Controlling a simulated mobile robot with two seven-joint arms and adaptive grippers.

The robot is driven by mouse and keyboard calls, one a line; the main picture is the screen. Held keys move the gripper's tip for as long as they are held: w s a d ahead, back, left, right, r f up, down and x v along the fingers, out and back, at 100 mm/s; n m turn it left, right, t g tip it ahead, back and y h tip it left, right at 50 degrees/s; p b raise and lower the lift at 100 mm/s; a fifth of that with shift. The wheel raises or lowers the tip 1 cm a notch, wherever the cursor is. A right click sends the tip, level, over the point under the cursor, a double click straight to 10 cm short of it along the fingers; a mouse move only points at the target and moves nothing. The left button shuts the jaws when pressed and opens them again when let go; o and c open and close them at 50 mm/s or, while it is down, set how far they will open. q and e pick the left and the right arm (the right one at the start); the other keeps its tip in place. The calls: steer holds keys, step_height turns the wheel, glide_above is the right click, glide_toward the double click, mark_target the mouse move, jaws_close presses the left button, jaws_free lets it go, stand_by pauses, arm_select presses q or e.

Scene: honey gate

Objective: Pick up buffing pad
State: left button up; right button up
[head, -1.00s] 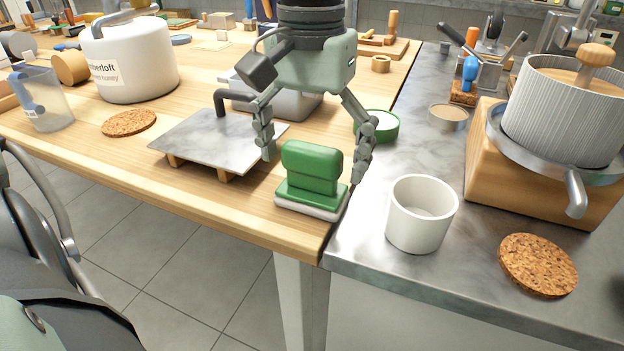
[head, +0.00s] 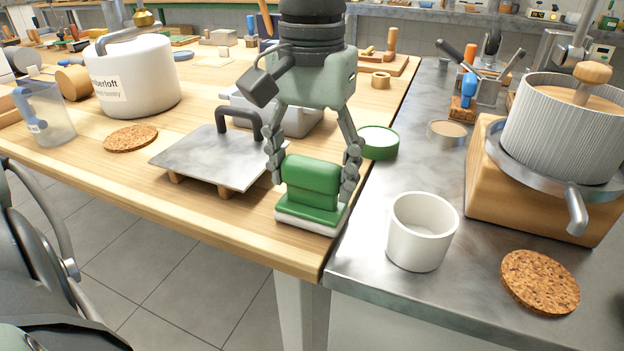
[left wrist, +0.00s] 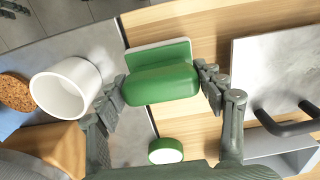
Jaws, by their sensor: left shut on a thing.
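The buffing pad (head: 311,190) has a green block handle on a green plate with a white underside. It sits upright on the wooden table near its front right corner. My left gripper (head: 314,182) points down over it, with one finger on each side of the handle, shut on it. In the left wrist view the green handle (left wrist: 161,85) lies between the two fingertips. The pad's base appears to rest on the table. My right gripper is not in view.
A metal plate with a dark handle (head: 215,155) stands close left of the pad. A white cup (head: 421,232) stands on the grey counter (head: 380,285) to the right. A green-rimmed round tin (head: 379,143) is behind the pad. A cork mat (head: 540,282) lies at front right.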

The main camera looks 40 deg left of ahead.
arm_select(q)
steer(key=shift+r, duration=0.5)
step_height(320, 180, up, 3)
steer(key=shift+w+f, duration=0.1)
steer(key=shift+f, duration=0.05)
steer(key=s+d+r, duration=0.3)
steer(key=s+r, duration=0.4)
steer(key=s, duration=0.4)
steer(key=shift+s, duration=0.25)
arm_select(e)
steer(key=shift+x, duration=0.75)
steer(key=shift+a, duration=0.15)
arm_select(q)
steer(key=o, duration=0.5)
steer(key=shift+c, duration=0.2)
steer(key=c, duration=0.3)
steer(key=shift+f, duration=0.1)
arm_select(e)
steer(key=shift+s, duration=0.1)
